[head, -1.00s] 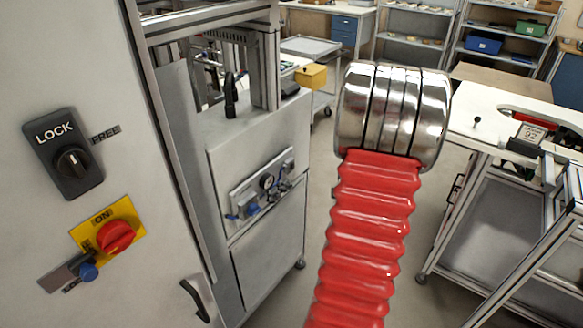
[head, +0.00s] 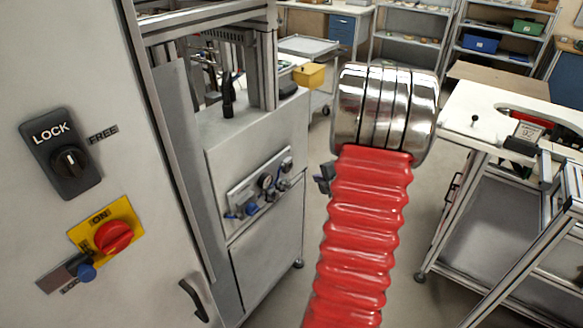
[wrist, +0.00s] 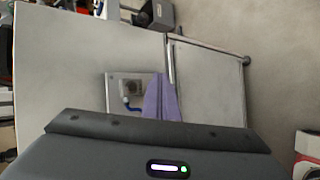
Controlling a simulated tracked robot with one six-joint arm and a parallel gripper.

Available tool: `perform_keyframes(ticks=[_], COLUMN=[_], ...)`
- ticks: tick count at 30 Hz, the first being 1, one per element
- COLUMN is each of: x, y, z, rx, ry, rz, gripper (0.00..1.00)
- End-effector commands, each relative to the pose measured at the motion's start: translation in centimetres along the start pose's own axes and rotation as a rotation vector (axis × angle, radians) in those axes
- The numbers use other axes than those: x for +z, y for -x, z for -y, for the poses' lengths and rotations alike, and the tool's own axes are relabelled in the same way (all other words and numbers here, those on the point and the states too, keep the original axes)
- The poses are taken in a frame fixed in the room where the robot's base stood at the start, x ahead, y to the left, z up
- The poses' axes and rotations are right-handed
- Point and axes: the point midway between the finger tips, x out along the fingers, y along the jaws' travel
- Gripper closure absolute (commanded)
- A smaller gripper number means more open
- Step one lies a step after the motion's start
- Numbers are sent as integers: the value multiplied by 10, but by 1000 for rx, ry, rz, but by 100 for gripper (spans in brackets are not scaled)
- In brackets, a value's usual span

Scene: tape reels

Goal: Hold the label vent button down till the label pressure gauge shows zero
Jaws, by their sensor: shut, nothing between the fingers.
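A pneumatic panel (head: 238,198) is on the side of the grey machine cabinet in the head view, with two round gauges (head: 265,181) and blue fittings (head: 251,209). The gauge needles are too small to read, and I cannot tell which part is the label vent button. In the wrist view the panel (wrist: 115,82) is partly covered by my gripper (wrist: 156,76), whose purple fingers are shut and empty. The fingertips overlap the panel's right side; contact cannot be told. In the head view, a dark part of my gripper shows left of my arm's red sleeve.
A white cabinet door with a LOCK switch (head: 62,155) and a red rotary switch (head: 113,236) stands close on the left. A white-topped bench frame (head: 480,118) stands on the right. Open floor lies between cabinet and bench.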

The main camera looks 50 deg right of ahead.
Motion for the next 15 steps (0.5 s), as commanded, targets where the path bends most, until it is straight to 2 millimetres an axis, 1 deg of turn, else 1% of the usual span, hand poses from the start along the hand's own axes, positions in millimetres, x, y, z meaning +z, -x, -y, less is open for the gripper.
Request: perform_keyframes(ticks=[3,15], x=[-8,-28], y=[-9,-38], z=[-6,-28], rx=[-1,0], ry=[1,0], rz=[-3,-1], gripper=[100,100])
